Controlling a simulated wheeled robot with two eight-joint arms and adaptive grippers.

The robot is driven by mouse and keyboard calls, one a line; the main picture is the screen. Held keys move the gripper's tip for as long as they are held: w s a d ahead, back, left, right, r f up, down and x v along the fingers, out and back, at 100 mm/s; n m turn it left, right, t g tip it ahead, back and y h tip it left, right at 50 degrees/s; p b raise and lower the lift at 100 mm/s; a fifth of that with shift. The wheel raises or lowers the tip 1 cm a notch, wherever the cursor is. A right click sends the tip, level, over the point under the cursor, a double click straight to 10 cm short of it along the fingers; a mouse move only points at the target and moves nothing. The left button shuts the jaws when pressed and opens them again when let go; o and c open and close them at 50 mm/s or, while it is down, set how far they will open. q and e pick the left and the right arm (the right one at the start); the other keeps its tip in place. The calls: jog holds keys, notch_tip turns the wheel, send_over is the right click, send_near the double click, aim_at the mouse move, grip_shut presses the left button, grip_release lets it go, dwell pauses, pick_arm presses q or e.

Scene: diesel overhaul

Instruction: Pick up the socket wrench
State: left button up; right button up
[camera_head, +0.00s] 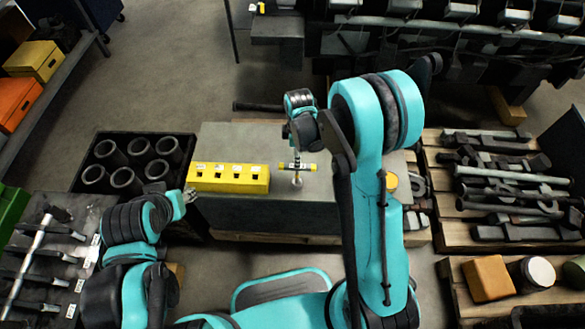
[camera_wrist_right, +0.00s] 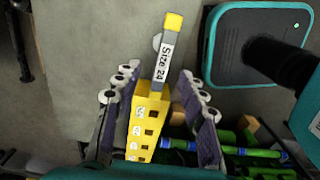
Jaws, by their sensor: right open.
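The socket wrench (camera_head: 297,166) is a T-shaped tool with a yellow-ended crossbar, at the middle of the grey table (camera_head: 270,215), just right of a yellow block (camera_head: 228,178) with square holes. In the right wrist view, the wrench bar (camera_wrist_right: 165,55) is grey, yellow-tipped and labelled "Size 24". My right gripper (camera_wrist_right: 157,78) is open, its two purple-padded fingers on either side of the lower part of the bar, apart from it. In the head view it is over the wrench and small. My left gripper (camera_head: 188,195) is by the block's left end; its fingers are unclear.
A crate of dark cylinders (camera_head: 130,163) stands left of the table. A rack of tools (camera_head: 45,260) is at lower left. A wooden pallet with metal parts (camera_head: 505,190) is at right. An engine (camera_head: 450,45) stands behind.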

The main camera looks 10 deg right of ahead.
aim_at(297, 176)
notch_tip(297, 176, down, 2)
jog(key=shift+s+f+b, duration=0.1)
jog(key=shift+s+b, duration=0.05)
jog(key=shift+b, duration=0.2)
notch_tip(297, 176, down, 5)
jog(key=shift+r+b, duration=0.1)
jog(key=shift+b, duration=1.1)
jog(key=shift+s+r, duration=0.1)
grip_shut()
